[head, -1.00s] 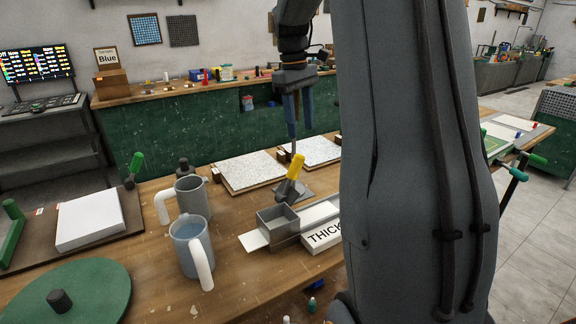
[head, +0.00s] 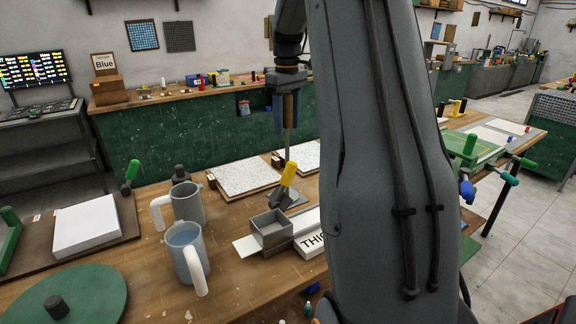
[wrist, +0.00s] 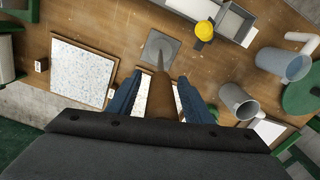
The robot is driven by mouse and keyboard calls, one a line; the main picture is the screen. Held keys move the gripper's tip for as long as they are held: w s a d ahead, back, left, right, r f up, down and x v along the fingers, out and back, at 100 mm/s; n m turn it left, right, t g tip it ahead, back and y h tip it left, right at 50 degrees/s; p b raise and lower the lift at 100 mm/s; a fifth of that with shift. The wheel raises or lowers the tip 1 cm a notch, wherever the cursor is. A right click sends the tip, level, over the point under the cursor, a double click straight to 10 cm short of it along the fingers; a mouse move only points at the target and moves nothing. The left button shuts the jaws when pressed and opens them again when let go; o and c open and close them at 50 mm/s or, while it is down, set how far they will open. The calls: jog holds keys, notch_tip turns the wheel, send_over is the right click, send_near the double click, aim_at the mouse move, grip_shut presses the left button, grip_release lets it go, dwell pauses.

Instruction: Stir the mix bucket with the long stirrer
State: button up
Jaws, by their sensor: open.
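A long tool, apparently the stirrer, has a brown handle (wrist: 162,98) and a thin grey shaft (head: 287,148). It stands roughly upright over a flat grey square plate (wrist: 160,46). My gripper (head: 287,128) points down with its blue fingers on either side of the handle; it is open around it. Two grey vessels with white handles stand at left: a rear one (head: 187,203) and a front one (head: 188,262) holding bluish liquid. Both show in the wrist view, the rear (wrist: 239,103) and the front (wrist: 287,64). I cannot tell which is the mix bucket.
A grey open box (head: 271,240) and a yellow-handled tool (head: 288,174) stand close in front of the stirrer. Speckled panels (head: 243,176) lie behind. A white block (head: 86,230) and a green disc (head: 70,300) are at left. Bare wood shows around the vessels.

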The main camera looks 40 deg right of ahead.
jog(key=shift+f, duration=0.7)
grip_shut()
jog(key=shift+r, duration=0.15)
